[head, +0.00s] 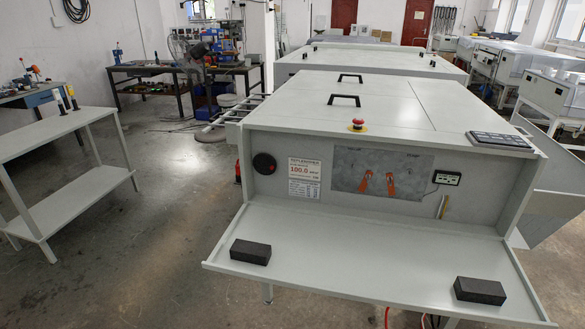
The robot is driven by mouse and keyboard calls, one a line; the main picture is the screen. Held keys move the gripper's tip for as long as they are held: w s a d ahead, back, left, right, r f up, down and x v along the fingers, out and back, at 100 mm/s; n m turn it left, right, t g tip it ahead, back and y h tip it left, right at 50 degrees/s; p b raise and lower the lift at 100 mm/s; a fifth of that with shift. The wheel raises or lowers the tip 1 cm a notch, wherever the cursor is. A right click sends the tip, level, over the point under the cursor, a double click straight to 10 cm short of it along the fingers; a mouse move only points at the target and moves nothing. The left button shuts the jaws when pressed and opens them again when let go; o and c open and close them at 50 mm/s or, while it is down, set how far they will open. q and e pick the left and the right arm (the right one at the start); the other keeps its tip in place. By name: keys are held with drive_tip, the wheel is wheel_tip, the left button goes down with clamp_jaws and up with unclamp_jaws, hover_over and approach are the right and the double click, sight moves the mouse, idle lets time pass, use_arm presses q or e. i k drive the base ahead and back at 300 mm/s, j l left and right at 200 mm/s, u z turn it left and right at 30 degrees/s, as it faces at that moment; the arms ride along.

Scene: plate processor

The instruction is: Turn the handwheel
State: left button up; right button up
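A black round handwheel (264,164) is on the left part of the front panel of the grey plate processor (385,105). It sits left of a white label with red and black print (304,176). The small details of the wheel are too dark to make out. Neither of my grippers shows in the head view.
A grey shelf (370,250) juts out below the panel, with a black block (250,252) at left and another (480,291) at right. Two orange levers (378,183) are mid-panel. A red button (357,125) is on top. A table (65,130) stands left; floor between is clear.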

sight(264, 163)
drive_tip(key=i+j+z, duration=0.15)
drive_tip(key=j, duration=0.3)
drive_tip(key=i+j+z, duration=0.1)
drive_tip(key=j, duration=0.35)
drive_tip(key=i+j+z, duration=0.15)
drive_tip(key=j, duration=0.3)
drive_tip(key=i+j+z, duration=0.1)
drive_tip(key=j, duration=0.35)
drive_tip(key=i+j, duration=0.1)
drive_tip(key=j, duration=0.55)
drive_tip(key=i+j, duration=0.15)
drive_tip(key=j, duration=0.5)
drive_tip(key=i+j, duration=0.1)
drive_tip(key=j, duration=0.6)
drive_tip(key=i+j+z, duration=0.1)
drive_tip(key=j, duration=0.55)
